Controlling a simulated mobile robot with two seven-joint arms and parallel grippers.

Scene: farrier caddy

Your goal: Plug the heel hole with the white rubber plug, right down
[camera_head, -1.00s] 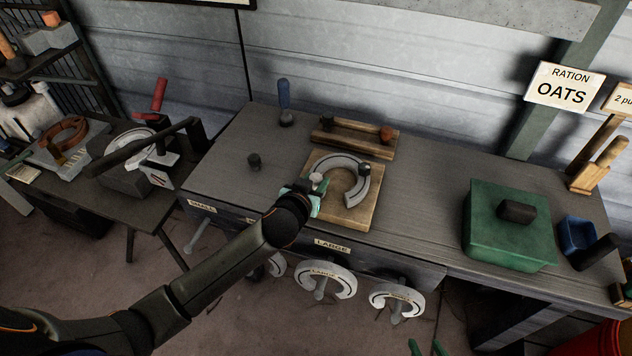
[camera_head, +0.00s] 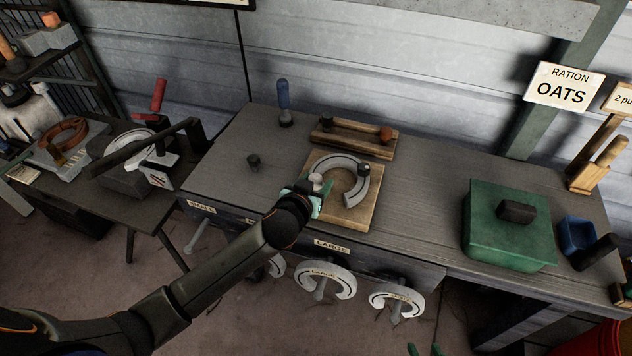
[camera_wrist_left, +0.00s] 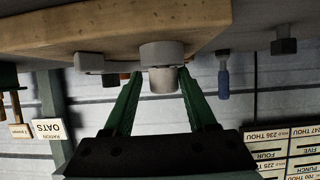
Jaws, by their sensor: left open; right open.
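The grey horseshoe (camera_head: 364,187) lies on a square wooden block (camera_head: 362,220) on the workbench. The white plug (camera_head: 316,178) stands at the horseshoe's left heel, its pale top sticking up; how deep it sits I cannot tell. My left gripper (camera_head: 308,190) is at that heel. In the left wrist view, which is upside down, its two green fingers (camera_wrist_left: 162,100) are spread either side of the plug (camera_wrist_left: 163,80), with gaps showing. The plug meets the round heel end (camera_wrist_left: 162,53). The heel hole itself is hidden. My right gripper (camera_head: 425,350) shows only green fingertips, apart, at the bottom edge.
A wooden tray (camera_head: 352,142) stands behind the block. A green box (camera_head: 510,235) is at the right. Horseshoes (camera_head: 325,280) hang on the bench front. Bare bench lies between block and box.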

